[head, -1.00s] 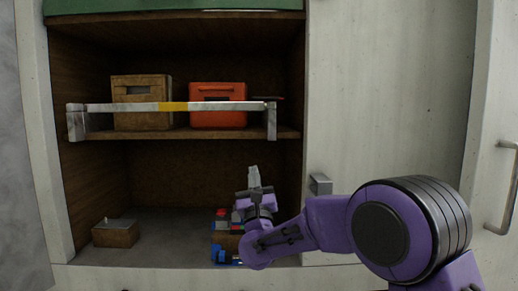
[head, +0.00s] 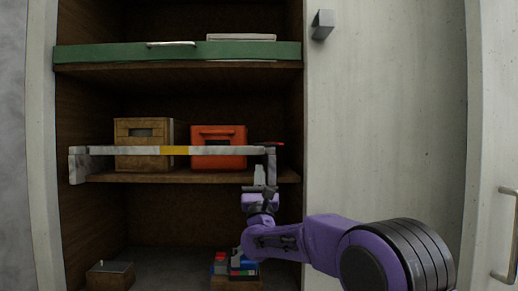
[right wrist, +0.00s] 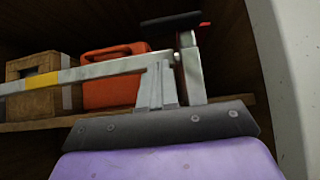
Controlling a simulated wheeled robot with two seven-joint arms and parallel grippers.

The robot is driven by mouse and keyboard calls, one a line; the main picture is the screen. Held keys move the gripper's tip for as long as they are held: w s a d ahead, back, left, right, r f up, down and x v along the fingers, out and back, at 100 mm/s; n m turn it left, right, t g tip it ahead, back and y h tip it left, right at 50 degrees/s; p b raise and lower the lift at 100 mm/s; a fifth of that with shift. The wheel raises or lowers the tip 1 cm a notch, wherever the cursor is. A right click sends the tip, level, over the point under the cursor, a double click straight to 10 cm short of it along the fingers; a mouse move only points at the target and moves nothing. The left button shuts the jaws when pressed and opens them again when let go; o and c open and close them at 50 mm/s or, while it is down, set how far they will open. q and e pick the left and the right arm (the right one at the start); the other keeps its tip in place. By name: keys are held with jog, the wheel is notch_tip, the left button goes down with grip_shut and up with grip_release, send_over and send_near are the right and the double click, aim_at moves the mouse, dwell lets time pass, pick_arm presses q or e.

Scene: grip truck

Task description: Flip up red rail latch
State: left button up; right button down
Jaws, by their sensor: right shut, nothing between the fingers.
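A pale metal rail with a yellow band (head: 174,150) runs across the front of the middle shelf. At its right end is a small red latch (head: 274,144), which sticks out to the right and looks about level. The right wrist view shows red parts of the latch (right wrist: 204,24) beside a dark bar, above the rail's end post. My right gripper (head: 259,174) is shut and empty, pointing up just below the rail's right end. In the right wrist view its fingers (right wrist: 158,86) overlap the rail near the post; I cannot tell whether they touch. My left gripper is out of view.
A wooden box (head: 143,162) and an orange-red case (head: 219,160) stand behind the rail. Below are a small box (head: 110,275) and a crate of coloured items (head: 236,283). A green-fronted shelf (head: 180,53) is above. A pale cabinet wall (head: 390,120) stands right.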

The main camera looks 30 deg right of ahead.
jog(key=r, duration=0.1)
jog(key=r+p, duration=0.1)
jog(key=r, duration=0.1)
jog(key=r+p, duration=0.1)
jog(key=r, duration=0.1)
jog(key=shift+w+d, duration=0.2)
jog(key=shift+w, duration=0.1)
jog(key=shift+w+f, duration=0.1)
jog(key=shift+a+m, duration=0.1)
jog(key=shift+m, duration=0.3)
